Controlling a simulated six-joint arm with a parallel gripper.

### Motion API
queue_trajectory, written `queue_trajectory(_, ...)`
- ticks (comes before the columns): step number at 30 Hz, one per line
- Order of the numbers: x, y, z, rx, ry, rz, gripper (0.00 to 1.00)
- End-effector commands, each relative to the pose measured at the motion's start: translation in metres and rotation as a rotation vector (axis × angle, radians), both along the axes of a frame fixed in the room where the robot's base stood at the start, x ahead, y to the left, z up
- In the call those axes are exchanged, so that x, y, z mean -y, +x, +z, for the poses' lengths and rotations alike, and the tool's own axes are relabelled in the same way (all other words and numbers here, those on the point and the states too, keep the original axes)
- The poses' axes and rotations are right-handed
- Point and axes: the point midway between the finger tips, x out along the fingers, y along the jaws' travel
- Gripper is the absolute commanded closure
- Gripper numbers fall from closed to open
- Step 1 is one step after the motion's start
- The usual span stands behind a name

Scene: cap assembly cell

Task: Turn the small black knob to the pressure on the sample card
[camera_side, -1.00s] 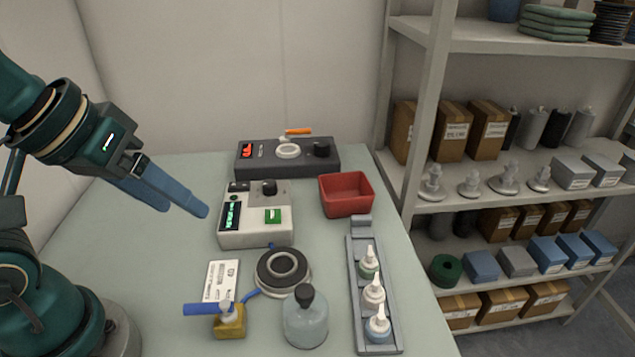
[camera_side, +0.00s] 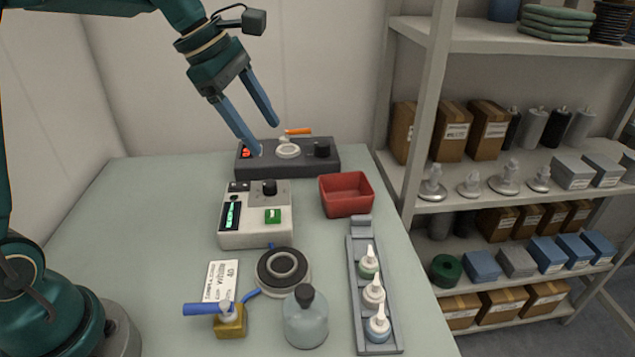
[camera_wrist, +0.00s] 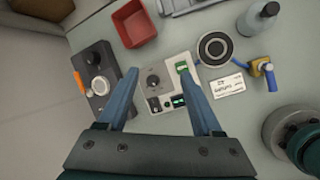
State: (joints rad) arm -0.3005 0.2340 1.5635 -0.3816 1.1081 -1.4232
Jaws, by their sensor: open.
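A small black knob (camera_side: 269,187) sits on top of the pale control box (camera_side: 256,235), which has a green-lit bar display and a small green screen. The wrist view also shows the knob (camera_wrist: 153,81), between my fingers in the picture. Another black knob (camera_side: 321,149) is on the dark grey box (camera_side: 290,168) behind. My gripper (camera_side: 266,139) is open and empty, pointing down in the air. In the side view its fingers overlap the dark box.
A red bin (camera_side: 346,196) stands right of the pale box. In front are a black round pad (camera_side: 282,271), a glass bottle (camera_side: 305,325), a yellow block (camera_side: 230,322) with a blue tube, and a grey rack (camera_side: 357,255) of small bottles. The left table is clear.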

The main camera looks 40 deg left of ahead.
Motion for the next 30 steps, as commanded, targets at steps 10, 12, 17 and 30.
queue_trajectory(10,-0.054,0.032,-0.077,-0.179,-0.143,0.222,0.33)
queue_trajectory(12,-0.058,0.030,-0.086,-0.202,-0.152,0.235,0.33)
queue_trajectory(17,-0.059,0.030,-0.100,-0.215,-0.157,0.245,0.33)
queue_trajectory(30,-0.045,0.038,-0.137,-0.211,-0.154,0.243,0.33)
